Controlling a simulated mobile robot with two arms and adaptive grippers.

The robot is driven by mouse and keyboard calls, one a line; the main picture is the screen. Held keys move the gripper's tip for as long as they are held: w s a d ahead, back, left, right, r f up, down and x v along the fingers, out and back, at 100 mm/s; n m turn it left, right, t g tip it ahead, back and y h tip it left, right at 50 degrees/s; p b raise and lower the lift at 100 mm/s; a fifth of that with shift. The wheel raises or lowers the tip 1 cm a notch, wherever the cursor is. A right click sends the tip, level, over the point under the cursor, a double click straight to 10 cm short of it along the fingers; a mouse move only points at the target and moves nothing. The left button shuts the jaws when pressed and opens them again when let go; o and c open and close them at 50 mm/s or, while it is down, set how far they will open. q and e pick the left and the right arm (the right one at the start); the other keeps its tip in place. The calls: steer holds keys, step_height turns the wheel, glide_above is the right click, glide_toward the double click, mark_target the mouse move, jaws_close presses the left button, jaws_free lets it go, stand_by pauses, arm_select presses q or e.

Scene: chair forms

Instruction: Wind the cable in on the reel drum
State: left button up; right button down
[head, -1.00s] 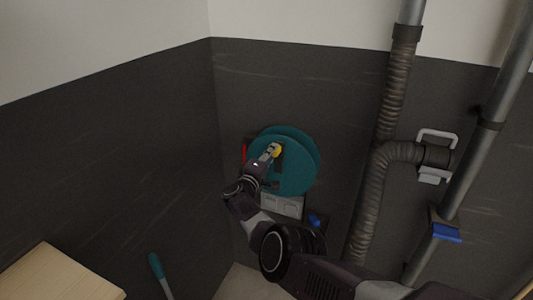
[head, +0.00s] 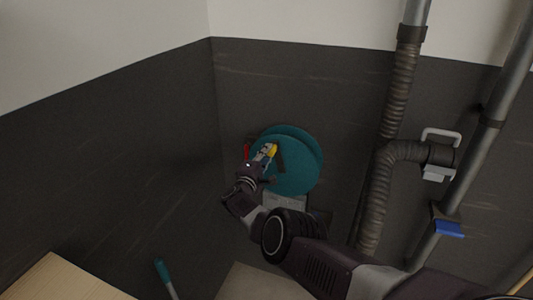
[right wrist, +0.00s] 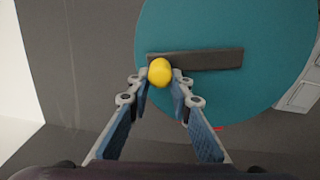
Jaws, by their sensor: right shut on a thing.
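The teal reel drum (head: 301,168) is mounted at the dark wall in the head view, with its round flange facing me. A dark crank bar (right wrist: 212,59) lies across the flange in the right wrist view, with a yellow knob (right wrist: 160,72) at its left end. The knob also shows in the head view (head: 271,149). My right gripper (right wrist: 160,82) has its fingertips on both sides of the knob and is shut on it. I cannot make out the cable. My left gripper is not in view.
A ribbed hose (head: 376,190) and grey pipes (head: 470,160) run down the wall right of the reel. A grey box (head: 285,202) sits below the drum. A teal-handled tool (head: 161,271) and a pale wooden surface (head: 60,280) are at lower left.

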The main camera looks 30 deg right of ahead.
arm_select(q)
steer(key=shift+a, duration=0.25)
arm_select(e)
steer(key=shift+s+a+f, duration=0.1)
steer(key=shift+s+f, duration=0.1)
steer(key=shift+f, duration=0.45)
steer(key=c, duration=1.7)
jaws_free()
steer(key=shift+c, duration=0.2)
steer(key=shift+w+r, duration=0.1)
steer(key=shift+r, duration=0.15)
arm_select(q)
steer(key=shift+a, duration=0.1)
